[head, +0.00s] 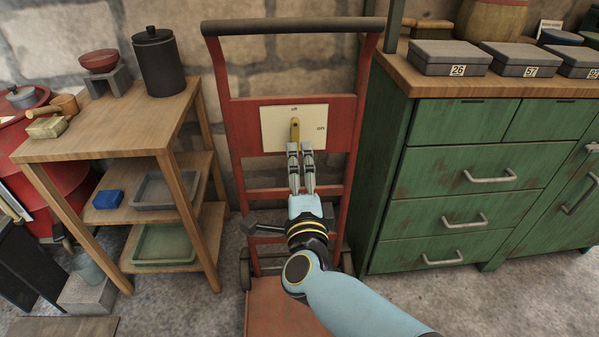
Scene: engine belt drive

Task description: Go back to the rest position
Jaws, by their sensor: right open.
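My right gripper (300,150) is in the middle of the view, reaching forward from the lower right. Its two fingers point up toward a cream switch panel (275,122) on a red hand truck (227,115). A brass-coloured lever (295,124) on the panel stands upright, pointing toward the "off" label, with "on" marked at the right. The fingertips are just below or in front of the lever's lower end. The fingers are slightly apart with nothing seen between them. I cannot tell whether they touch the lever. My left gripper is not in view.
A wooden shelf stand (95,143) with a black canister (158,62) and a red bowl (99,60) is at left. A green cabinet (440,160) with numbered grey boxes (449,58) is at right. A stone wall stands behind. Some floor (480,305) before the cabinet is clear.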

